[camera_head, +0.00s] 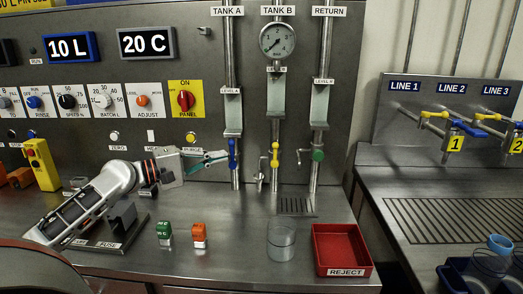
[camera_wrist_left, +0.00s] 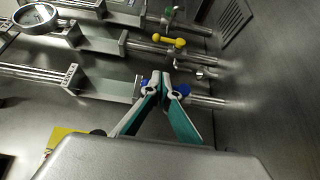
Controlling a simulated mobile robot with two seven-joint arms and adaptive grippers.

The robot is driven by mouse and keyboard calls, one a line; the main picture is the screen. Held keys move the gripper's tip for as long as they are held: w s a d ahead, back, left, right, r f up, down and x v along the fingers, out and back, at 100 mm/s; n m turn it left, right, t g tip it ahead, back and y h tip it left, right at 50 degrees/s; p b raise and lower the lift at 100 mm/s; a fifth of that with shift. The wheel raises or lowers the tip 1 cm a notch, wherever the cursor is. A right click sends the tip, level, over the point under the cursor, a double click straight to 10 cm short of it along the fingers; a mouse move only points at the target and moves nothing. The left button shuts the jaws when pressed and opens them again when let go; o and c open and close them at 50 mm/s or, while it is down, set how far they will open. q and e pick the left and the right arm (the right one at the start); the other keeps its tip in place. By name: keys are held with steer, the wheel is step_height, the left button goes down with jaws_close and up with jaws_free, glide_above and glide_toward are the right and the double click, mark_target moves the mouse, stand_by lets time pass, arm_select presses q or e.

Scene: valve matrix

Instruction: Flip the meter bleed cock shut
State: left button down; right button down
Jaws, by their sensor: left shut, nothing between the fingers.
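My left gripper (camera_head: 226,155) reaches in from the left, its teal fingers shut and empty, with the tips close beside the blue valve handle (camera_head: 233,153) on the TANK A pipe. In the left wrist view the fingertips (camera_wrist_left: 163,76) meet in front of the blue handle (camera_wrist_left: 181,89); I cannot tell whether they touch it. No label that I can read names the meter bleed cock. A small metal cock (camera_head: 260,178) sits low beside the TANK B pipe, below its yellow handle (camera_head: 275,154). The right gripper is not in view.
A round gauge (camera_head: 277,40) is on TANK B, and a green knob (camera_head: 318,155) on RETURN. The bench holds a green block (camera_head: 164,233), an orange block (camera_head: 199,235), a glass beaker (camera_head: 281,241) and a red REJECT tray (camera_head: 342,271).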

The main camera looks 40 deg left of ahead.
arm_select(q)
steer(key=shift+s, duration=0.1)
steer(key=shift+d, duration=0.1)
steer(key=b, duration=0.1)
glide_toward(275, 155)
steer(key=w+a+r, duration=0.1)
steer(key=w+a, duration=0.2)
steer(key=w, duration=0.2)
steer(key=d, duration=0.1)
steer(key=w+d+p, duration=0.1)
steer(key=d, duration=0.2)
steer(key=shift+w, duration=0.35)
